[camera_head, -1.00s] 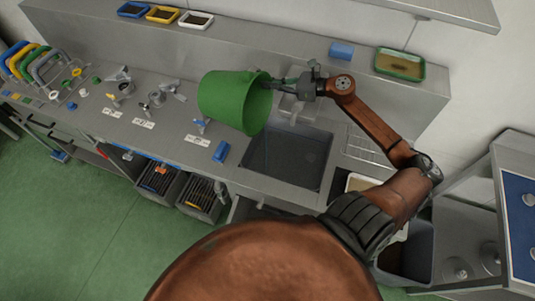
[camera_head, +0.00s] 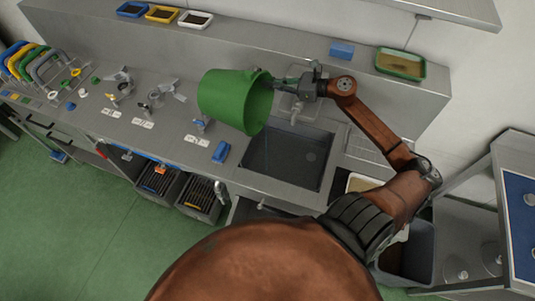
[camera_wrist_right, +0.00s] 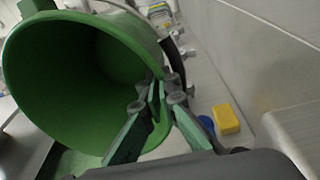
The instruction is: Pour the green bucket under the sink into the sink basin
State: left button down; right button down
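The green bucket (camera_head: 228,101) is held in the air above the counter, left of and partly over the sink basin (camera_head: 290,152). It is tipped onto its side, with its open mouth facing right towards the basin. The inside (camera_wrist_right: 80,62) that shows in the right wrist view looks bare. My right gripper (camera_head: 276,82) is shut on the bucket's rim at its upper right, and the wrist view shows its fingers (camera_wrist_right: 158,103) pinching the rim. No stream shows falling from the bucket. The basin's floor and drain are visible. My left gripper is not in view.
A faucet (camera_head: 296,108) stands behind the basin. A blue sponge (camera_head: 221,152) lies left of it. A green-rimmed tray (camera_head: 400,66) and a blue block (camera_head: 341,50) sit on the back ledge. A grey bin (camera_head: 408,258) stands at the right.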

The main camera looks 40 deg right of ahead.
jog(key=shift+s+d+r+t+b, duration=0.1)
jog(key=shift+s+t+b, duration=0.2)
jog(key=shift+b, duration=0.45)
dwell(0.9)
